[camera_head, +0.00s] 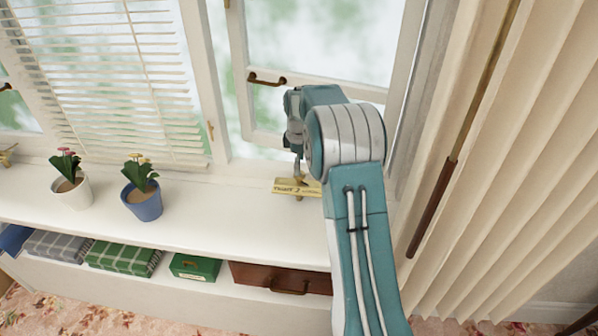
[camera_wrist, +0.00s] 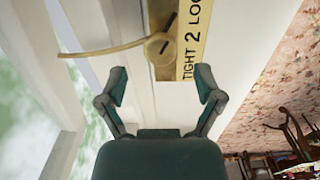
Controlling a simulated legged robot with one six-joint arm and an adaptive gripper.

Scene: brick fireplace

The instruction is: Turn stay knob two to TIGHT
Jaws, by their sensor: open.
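Stay knob two (camera_wrist: 158,45) is a small round brass knob with a dark slot, seen in the wrist view. It sits beside a brass plate (camera_wrist: 192,40) lettered "TIGHT 2 LOO", the rest cut off at the top edge. The plate also shows on the sill in the head view (camera_head: 284,187), its right end partly hidden by my arm. A thin brass stay rod (camera_wrist: 105,50) runs left from the knob toward the window. My gripper (camera_wrist: 161,80) is open and empty, its fingers apart and short of the knob. In the head view my gripper (camera_head: 296,150) is above the plate.
The white sill (camera_head: 220,200) holds a blue pot (camera_head: 146,207) and a white pot (camera_head: 75,193) at left. Another brass fitting (camera_head: 7,154) is at the far left. The window frame (camera_head: 215,80) stands behind, and a pleated curtain (camera_head: 510,150) hangs at right.

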